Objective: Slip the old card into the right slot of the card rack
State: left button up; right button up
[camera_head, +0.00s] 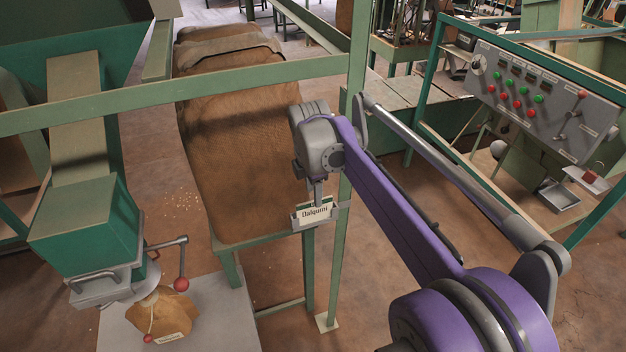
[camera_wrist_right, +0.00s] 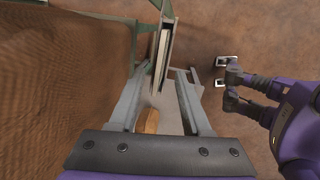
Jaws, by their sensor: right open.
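A cream card lettered "Dalqurni" (camera_head: 314,214) stands in the small grey card rack (camera_head: 297,224) on the green frame. In the right wrist view the card (camera_wrist_right: 157,48) shows nearly edge-on beside the dark-edged rack. My right gripper (camera_head: 318,198) is just above the card in the head view. Its fingers (camera_wrist_right: 166,82) are apart, with the card's edge near their tips, and it grips nothing. I cannot tell whether a second card stands in the rack or which slot the lettered card is in. My left gripper does not show.
A green post (camera_head: 342,240) and crossbar (camera_head: 180,92) stand close to the rack. A large brown sack (camera_head: 225,160) lies behind and left. A green hopper spout (camera_head: 85,230) with a red-knobbed lever and a small tagged bag (camera_head: 160,312) is lower left. A control panel (camera_head: 540,95) is right.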

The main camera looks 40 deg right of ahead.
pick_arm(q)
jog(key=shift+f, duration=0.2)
pick_arm(e)
jog(key=shift+w+d+f, duration=0.1)
jog(key=shift+d+f, duration=0.05)
jog(key=shift+f, duration=0.9)
jog(key=shift+w+d+f, duration=0.1)
jog(key=shift+d+f, duration=0.05)
jog(key=shift+f, duration=0.85)
grip_shut()
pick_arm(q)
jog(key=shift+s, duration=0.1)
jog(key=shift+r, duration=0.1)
pick_arm(e)
jog(key=shift+r, duration=0.15)
jog(key=shift+r+p, duration=1.2)
jog(key=shift+r, duration=0.85)
jog(key=shift+r+p, duration=0.9)
jog(key=shift+r, duration=0.7)
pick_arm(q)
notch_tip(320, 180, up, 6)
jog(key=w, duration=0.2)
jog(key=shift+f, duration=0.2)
